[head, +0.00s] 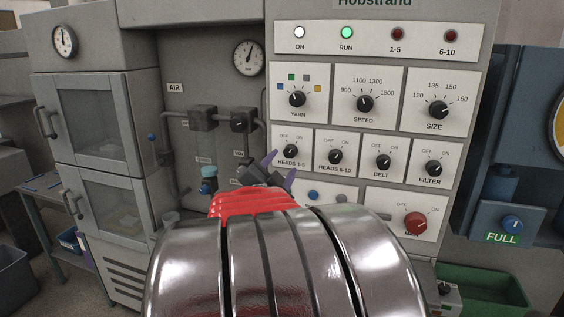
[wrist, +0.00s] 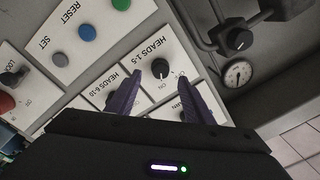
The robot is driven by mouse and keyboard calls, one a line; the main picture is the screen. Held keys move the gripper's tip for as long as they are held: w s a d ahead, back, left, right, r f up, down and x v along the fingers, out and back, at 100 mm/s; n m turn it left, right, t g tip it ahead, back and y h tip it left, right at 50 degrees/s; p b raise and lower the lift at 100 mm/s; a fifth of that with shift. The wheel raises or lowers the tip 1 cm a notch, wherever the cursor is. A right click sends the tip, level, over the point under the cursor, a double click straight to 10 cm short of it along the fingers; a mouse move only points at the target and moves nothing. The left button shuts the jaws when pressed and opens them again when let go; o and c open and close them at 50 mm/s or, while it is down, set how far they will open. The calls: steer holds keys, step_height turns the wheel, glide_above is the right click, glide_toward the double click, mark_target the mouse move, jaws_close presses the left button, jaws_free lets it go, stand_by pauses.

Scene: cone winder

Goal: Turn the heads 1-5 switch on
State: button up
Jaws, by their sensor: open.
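The heads 1-5 switch (head: 291,151) is a small black knob on a white plate, with OFF at its upper left and ON at its upper right. In the wrist view the same knob (wrist: 160,69) lies ahead, between the lines of my two purple fingers. Its pointer is too small to read surely. My gripper (head: 279,169) is open and empty, just below and left of the knob in the head view. In the wrist view my gripper (wrist: 160,85) shows its fingers spread either side, apparently not touching the knob. The 1-5 lamp (head: 397,33) is dark red.
The heads 6-10 knob (head: 335,156) is close on the right, with the belt knob (head: 383,162) beyond. The yarn knob (head: 297,99) is above. Pipes and a black valve (head: 244,120) stand out at the left. Blue (wrist: 87,34) and green buttons (wrist: 121,4) are nearby.

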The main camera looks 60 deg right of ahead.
steer(key=s+a, duration=0.1)
steer(key=a, duration=0.6)
steer(key=shift+s+a+f, duration=0.15)
steer(key=shift+f, duration=0.05)
steer(key=w+a+f+n+t+y, duration=0.2)
steer(key=w+a+n+t+y, duration=0.25)
steer(key=a, duration=0.45)
steer(key=w+a+f+n+t+y, duration=0.1)
steer(key=w+a+n+t+y, duration=0.1)
steer(key=w+a+n+y, duration=0.4)
steer(key=w+a+f+n+t+y, duration=0.2)
steer(key=w+a+n+t, duration=0.15)
steer(key=w+a, duration=0.55)
steer(key=s+a+f+n+g+y, duration=0.1)
steer(key=s+a+f+n+y, duration=0.15)
steer(key=a, duration=0.45)
steer(key=s+a+f+n+g+y, duration=0.2)
steer(key=s+a+n, duration=0.1)
steer(key=a, duration=0.5)
steer(key=s+a+f+n+g, duration=0.2)
steer(key=s+a, duration=0.1)
steer(key=s, duration=0.2)
steer(key=s+a+f+n+g+y, duration=0.1)
steer(key=s+a+f+n+g, duration=0.1)
steer(key=s, duration=0.4)
steer(key=shift+s+a+f+n+g, duration=0.25)
steer(key=shift+a+f+n+g, duration=0.05)
steer(key=shift+a+f+n, duration=0.3)
steer(key=shift+r, duration=0.1)
steer(key=shift+c, duration=0.4)
